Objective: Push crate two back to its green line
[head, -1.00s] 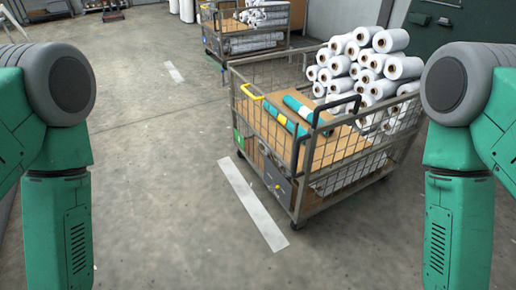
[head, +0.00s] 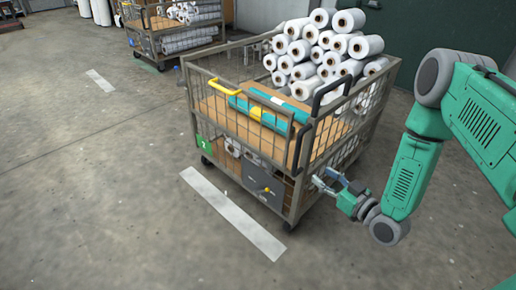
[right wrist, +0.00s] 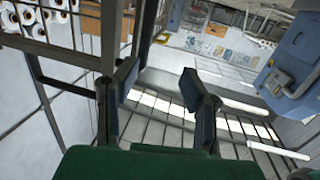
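A wheeled wire-mesh crate (head: 300,190) stands in the middle of the head view, with a green tag (head: 204,143) on its left corner; I cannot read the tag's number for sure. A pale white line (head: 235,213) lies on the floor along its near side, apart from its wheels. That line does not look green. My right gripper (head: 325,180) is at the crate's near right corner post, empty. In the right wrist view its fingers (right wrist: 160,88) are spread, with the crate's post (right wrist: 109,35) beside the left finger. I cannot tell if they touch. My left gripper is out of view.
The crate holds stacked white rolls (head: 325,45), teal rolls (head: 262,108) and has a yellow handle (head: 224,86). Another loaded cart (head: 175,30) stands behind at the left, near a short white floor mark (head: 100,80).

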